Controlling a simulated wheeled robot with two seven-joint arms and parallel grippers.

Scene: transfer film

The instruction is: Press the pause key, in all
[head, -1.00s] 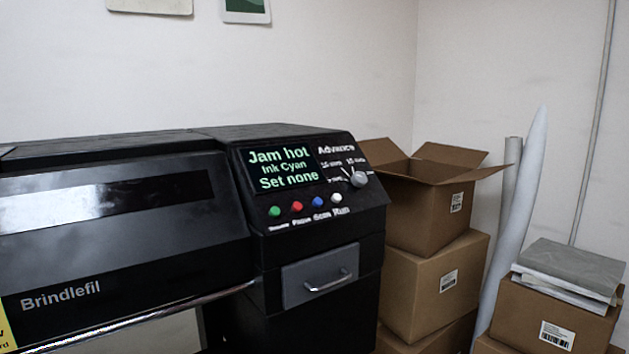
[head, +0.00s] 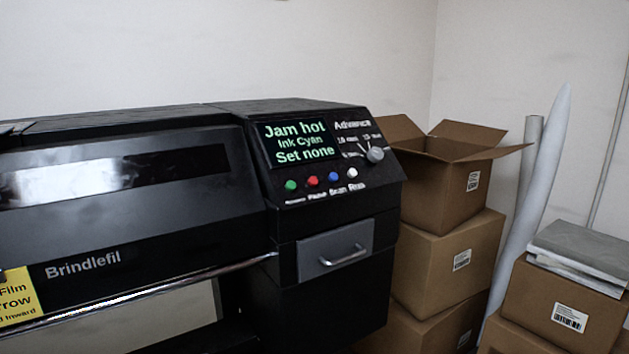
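A black printer (head: 110,215) marked "Brindlefil" fills the left and middle of the head view. Its control panel faces me at the right end. The screen (head: 297,144) reads "Jam hot", "Ink Cyan", "Set none". Below it is a row of small keys: green (head: 291,186), red (head: 313,181), blue (head: 333,177) and white (head: 352,173). The label under the red key appears to read "Pause", though it is blurred. A grey knob (head: 375,155) marked "Advance" sits right of the screen. Neither of my grippers is in view.
A grey drawer (head: 335,250) with a bar handle is below the panel. Stacked cardboard boxes (head: 440,245) stand right of the printer, the top one open. Pale rolls (head: 535,190) lean on the wall. A yellow label (head: 14,298) is at lower left.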

